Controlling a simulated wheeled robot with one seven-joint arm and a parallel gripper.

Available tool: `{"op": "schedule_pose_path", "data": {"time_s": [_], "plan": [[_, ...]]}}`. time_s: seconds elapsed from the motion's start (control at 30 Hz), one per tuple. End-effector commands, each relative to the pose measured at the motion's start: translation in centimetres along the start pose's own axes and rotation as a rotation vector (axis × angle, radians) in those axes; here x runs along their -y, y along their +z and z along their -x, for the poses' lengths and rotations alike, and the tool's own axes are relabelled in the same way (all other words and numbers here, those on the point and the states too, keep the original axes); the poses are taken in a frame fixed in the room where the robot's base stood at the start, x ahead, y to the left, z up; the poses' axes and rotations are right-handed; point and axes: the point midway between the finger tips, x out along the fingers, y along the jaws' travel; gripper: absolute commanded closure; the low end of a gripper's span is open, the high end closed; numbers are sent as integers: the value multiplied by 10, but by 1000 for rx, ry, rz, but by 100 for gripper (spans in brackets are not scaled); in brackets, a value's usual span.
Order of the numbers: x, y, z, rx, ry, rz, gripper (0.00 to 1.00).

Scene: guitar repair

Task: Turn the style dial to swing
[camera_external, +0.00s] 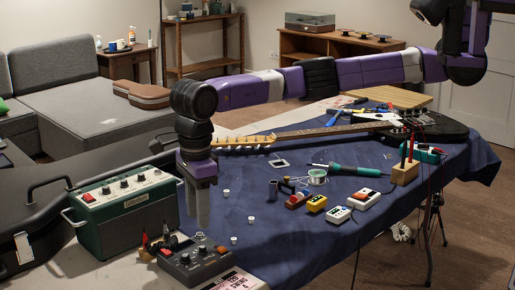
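A dark grey box with knobs (193,264) sits at the bottom of the view, near the front edge of the table. Its labels are too small to read, so I cannot tell which knob is the style dial or where it points. My gripper (203,226) hangs straight down just above the far edge of this box, fingers pointing at its knobs. The fingers look close together from this side, but I cannot tell whether they are open or shut. I cannot tell whether the fingertips touch a knob.
A green amplifier (122,217) stands close on the left. Several small white knobs (235,240) lie on the blue cloth (290,240) to the right. Effect pedals (316,203), a soldering iron (349,171) and a guitar (430,128) lie farther right. A black case (40,235) is at left.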

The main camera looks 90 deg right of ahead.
Motion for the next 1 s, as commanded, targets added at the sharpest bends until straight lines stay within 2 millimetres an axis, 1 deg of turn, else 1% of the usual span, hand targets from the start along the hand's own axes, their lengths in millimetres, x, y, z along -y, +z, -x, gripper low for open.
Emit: {"op": "schedule_pose_path", "data": {"time_s": [0.07, 0.17, 0.4, 0.5, 0.6, 0.73, 0.97, 1.0], "plan": [[0, -5, -2, -19, -6, -5, 62], [0, -5, -12, -21, -4, -10, 62], [-1, -6, -49, -20, -1, -9, 62], [-1, -6, -62, -20, -1, -9, 62], [-1, -6, -72, -18, -1, -8, 62], [-2, -6, -77, -17, -1, -7, 62], [-1, -6, -78, -17, -1, -7, 62], [-1, -6, -78, -17, -1, -7, 64]]}}
